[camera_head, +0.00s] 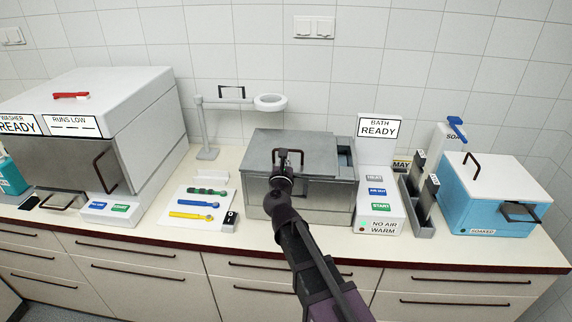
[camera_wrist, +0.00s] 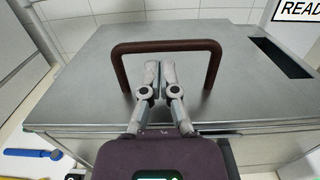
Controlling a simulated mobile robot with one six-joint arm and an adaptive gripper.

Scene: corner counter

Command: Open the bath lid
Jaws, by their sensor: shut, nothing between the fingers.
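The bath (camera_head: 318,205) is a grey metal box in the middle of the counter. Its flat metal lid (camera_head: 318,158) lies level on top; it fills much of the wrist view (camera_wrist: 85,85). A dark brown arched handle stands up from the lid, clearest in the wrist view (camera_wrist: 167,46). My gripper (camera_head: 289,155) is over the lid at the handle, partly covering it in the head view. In the wrist view its fingertips (camera_wrist: 160,66) are together and empty, between the handle's two posts and just below its top bar in the picture. I cannot tell whether they touch the bar.
A dark opening (camera_head: 345,157) lies right of the lid. The bath's button panel (camera_head: 377,200) and a READY sign (camera_head: 377,128) stand beside it. A blue box (camera_head: 490,205) is farther right. A mat with coloured tools (camera_head: 207,222) and a large washer (camera_head: 100,110) are left.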

